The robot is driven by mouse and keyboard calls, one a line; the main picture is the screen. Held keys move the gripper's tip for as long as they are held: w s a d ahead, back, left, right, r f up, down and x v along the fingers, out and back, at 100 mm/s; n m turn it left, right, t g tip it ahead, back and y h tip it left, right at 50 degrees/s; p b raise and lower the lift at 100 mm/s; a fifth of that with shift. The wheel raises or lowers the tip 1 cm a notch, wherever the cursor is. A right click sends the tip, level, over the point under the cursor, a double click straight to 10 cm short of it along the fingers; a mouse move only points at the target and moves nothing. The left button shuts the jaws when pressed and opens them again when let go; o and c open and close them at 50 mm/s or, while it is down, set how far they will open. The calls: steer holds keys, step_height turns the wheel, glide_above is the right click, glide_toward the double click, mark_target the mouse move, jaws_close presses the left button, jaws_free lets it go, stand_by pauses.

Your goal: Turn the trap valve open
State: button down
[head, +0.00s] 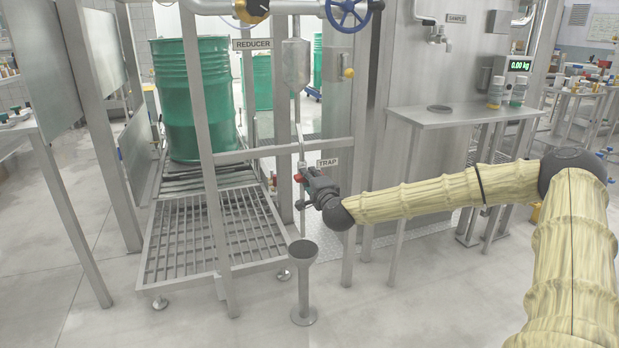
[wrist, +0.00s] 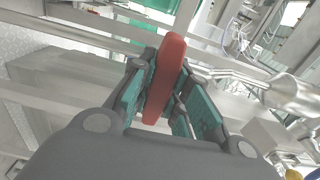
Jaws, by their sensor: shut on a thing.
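The trap valve's red handle (head: 299,178) shows at the tip of my arm in the head view, beside the TRAP label (head: 328,162). In the wrist view the red handle (wrist: 165,75) stands between the two green-padded fingers of my gripper (wrist: 158,95). My gripper (head: 313,186) is shut on the handle. The valve body is mostly hidden behind the gripper in the head view. A thin vertical pipe (head: 298,125) runs down to the valve. How far the handle is turned cannot be told.
A steel drain stand (head: 303,285) is on the floor below the valve. A frame post (head: 198,120) and crossbar stand close on the left, before a green drum (head: 185,95) on rollers. A steel side table (head: 455,117) is at right. The front floor is clear.

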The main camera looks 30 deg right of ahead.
steer(key=shift+r, duration=0.15)
steer(key=n+p, duration=0.2)
steer(key=p, duration=0.1)
steer(key=n+p, duration=0.1)
steer(key=shift+r+n, duration=0.25)
steer(key=shift+n, duration=0.15)
steer(key=n+p, duration=0.4)
steer(key=shift+w+p, duration=0.1)
steer(key=shift+p, duration=0.25)
steer(key=n+p, duration=0.3)
steer(key=n, duration=0.2)
steer(key=shift+f, duration=0.1)
steer(key=n+p, duration=0.2)
steer(key=n, duration=0.2)
steer(key=shift+f+n, duration=0.15)
steer(key=shift+n, duration=0.55)
steer(key=c, duration=1.4)
jaws_free()
steer(key=shift+o, duration=0.2)
steer(key=shift+f, duration=0.15)
